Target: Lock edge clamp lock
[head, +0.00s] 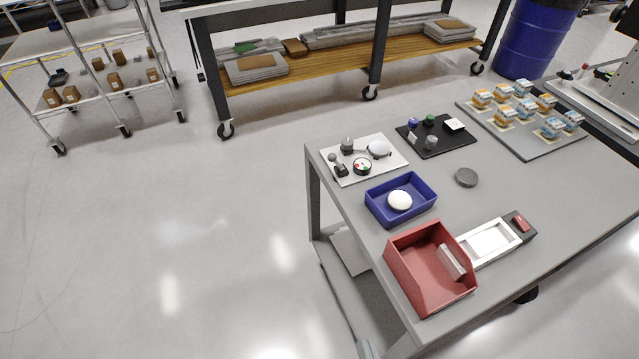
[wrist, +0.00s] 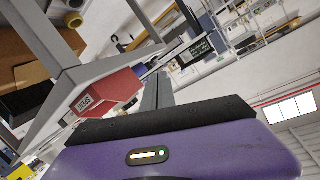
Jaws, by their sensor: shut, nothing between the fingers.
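On the grey table in the head view, a white rectangular frame (head: 487,243) has a dark block (head: 518,234) at its far right end. A small red piece (head: 521,223) sits on that block; it could be the clamp lock, but it is too small to tell its position. The frame's near left end is partly hidden by the red bin (head: 420,252). My gripper (wrist: 158,82) shows only in the wrist view, with its grey fingers together and empty. It touches nothing I can make out. The clamp cannot be made out in the wrist view.
A blue tray (head: 374,211) holds a white oval object (head: 400,200). A white board (head: 336,150) with a gauge, a black board (head: 457,137) and a grey disc (head: 466,177) lie behind. A red labelled box (wrist: 105,93) appears left of my fingers. Floor left of the table is clear.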

